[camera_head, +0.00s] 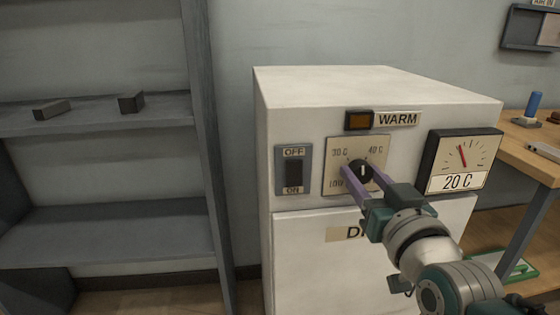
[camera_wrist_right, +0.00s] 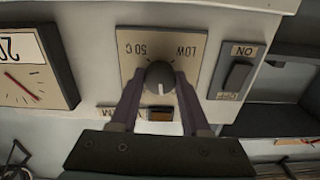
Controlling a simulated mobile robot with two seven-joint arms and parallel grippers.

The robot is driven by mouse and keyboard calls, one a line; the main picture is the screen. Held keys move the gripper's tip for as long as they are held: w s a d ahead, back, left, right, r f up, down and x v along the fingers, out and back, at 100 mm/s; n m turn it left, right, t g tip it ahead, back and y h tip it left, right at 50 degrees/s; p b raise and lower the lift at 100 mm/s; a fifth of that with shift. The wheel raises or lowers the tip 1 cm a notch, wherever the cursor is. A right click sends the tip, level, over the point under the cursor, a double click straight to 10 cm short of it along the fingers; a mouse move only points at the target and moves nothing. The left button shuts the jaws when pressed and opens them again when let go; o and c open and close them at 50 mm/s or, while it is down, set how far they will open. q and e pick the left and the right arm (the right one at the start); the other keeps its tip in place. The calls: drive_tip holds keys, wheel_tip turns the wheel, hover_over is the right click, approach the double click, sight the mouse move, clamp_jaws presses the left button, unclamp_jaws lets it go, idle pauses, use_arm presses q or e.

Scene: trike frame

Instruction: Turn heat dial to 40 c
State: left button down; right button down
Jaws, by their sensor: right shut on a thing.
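The heat dial (camera_head: 363,169) is a black knob on a beige plate (camera_head: 345,150) on the white cabinet's front. The plate reads LOW, 30 C and 40 C; 50 C shows in the wrist view, where the picture is upside down. The dial's white mark points about straight up, between 30 C and 40 C. The dial also shows in the wrist view (camera_wrist_right: 159,75). My right gripper (camera_head: 359,173) has its purple fingers on both sides of the dial, shut on it. My left gripper is not in view.
Left of the plate is an OFF/ON switch (camera_head: 293,171). Above is a dull amber lamp (camera_head: 359,120) beside a WARM label (camera_head: 397,119). Right is a gauge (camera_head: 463,160) labelled 20 C. A grey shelf (camera_head: 110,235) stands left, a wooden bench (camera_head: 535,135) right.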

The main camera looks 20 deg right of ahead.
drive_tip(key=m, duration=0.5)
drive_tip(key=shift+m+p, duration=0.3)
drive_tip(key=shift+p, duration=0.05)
drive_tip(key=m, duration=0.4)
drive_tip(key=shift+m, duration=0.4)
drive_tip(key=shift+c, duration=1.9)
unclamp_jaws()
drive_tip(key=p+v, duration=0.1)
drive_tip(key=v, duration=0.9)
drive_tip(key=shift+p, duration=0.4)
